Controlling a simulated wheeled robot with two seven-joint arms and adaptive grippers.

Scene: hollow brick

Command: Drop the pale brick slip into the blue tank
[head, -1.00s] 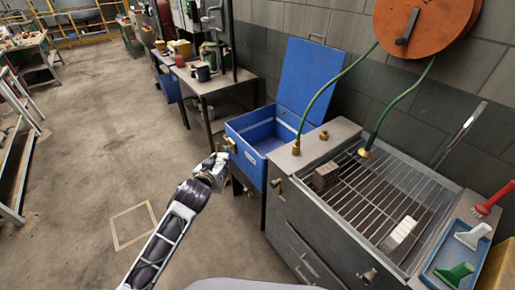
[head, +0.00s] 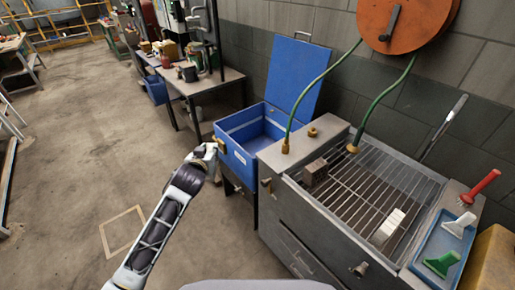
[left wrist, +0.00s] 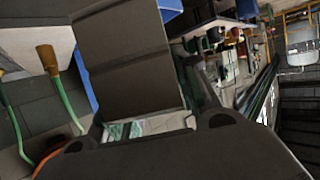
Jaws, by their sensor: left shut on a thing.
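My left gripper (head: 210,152) is at the front left corner of the blue tank (head: 238,158), outside its wall in the head view. The tank's lid (head: 295,75) stands open against the wall. In the left wrist view my gripper (left wrist: 150,125) is shut on a flat slab, which I take for the brick slip (left wrist: 125,50); it looks grey-brown and shaded there. In the head view the slip is too small to make out at the fingers. A white block (head: 389,226) and a brown-grey block (head: 315,172) lie on the grate. My right gripper is out of view.
The steel grate bench (head: 345,240) stands right of the tank, with green hoses (head: 325,82) arching over it. A blue tray (head: 428,248) with brushes is at its right end. A workbench (head: 205,84) is behind the tank.

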